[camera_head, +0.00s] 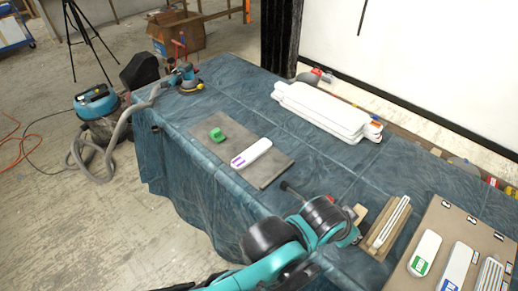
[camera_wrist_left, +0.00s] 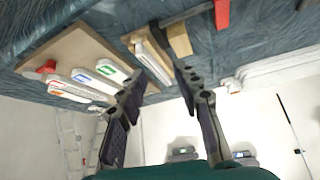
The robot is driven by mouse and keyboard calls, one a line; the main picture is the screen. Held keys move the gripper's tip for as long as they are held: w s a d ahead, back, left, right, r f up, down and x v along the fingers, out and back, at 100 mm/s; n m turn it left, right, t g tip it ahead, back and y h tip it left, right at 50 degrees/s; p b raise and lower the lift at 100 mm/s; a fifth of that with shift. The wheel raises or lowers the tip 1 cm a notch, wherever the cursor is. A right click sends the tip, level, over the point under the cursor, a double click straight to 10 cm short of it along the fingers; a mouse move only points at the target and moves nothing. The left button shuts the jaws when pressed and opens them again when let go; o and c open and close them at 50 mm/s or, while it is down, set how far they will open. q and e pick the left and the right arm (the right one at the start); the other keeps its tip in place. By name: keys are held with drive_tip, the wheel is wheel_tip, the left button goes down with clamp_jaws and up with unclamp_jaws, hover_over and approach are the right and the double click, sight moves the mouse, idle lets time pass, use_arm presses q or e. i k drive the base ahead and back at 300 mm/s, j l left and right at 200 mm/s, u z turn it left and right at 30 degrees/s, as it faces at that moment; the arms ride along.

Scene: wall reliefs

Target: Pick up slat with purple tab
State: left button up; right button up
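A white slat with a purple tab (camera_head: 250,153) lies on a grey board on the blue-covered table in the head view. A green block (camera_head: 218,135) lies on the same board. My left arm comes in from the bottom, and its gripper (camera_head: 350,238) is right of and nearer than that slat, beside a wooden jig (camera_head: 385,228) holding white strips. The fingers are mostly hidden there. In the left wrist view the left gripper (camera_wrist_left: 160,70) is open, with its two fingers apart and nothing held. My right gripper is not in view.
A brown board (camera_head: 440,222) with several white slats is at the right. A stack of white panels (camera_head: 325,110) lies at the back. A sander (camera_head: 188,80) sits at the far left corner. A clamp (camera_wrist_left: 185,18) shows near the fingers.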

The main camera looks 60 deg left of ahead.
sight(247, 158)
drive_tip(key=k+j+u, duration=0.1)
drive_tip(key=u, duration=1.85)
drive_tip(key=z, duration=0.7)
drive_tip(key=i+j+z, duration=0.1)
drive_tip(key=j+z, duration=1.2)
drive_tip(key=j, duration=0.55)
drive_tip(key=k+j, duration=0.1)
drive_tip(key=j, duration=0.3)
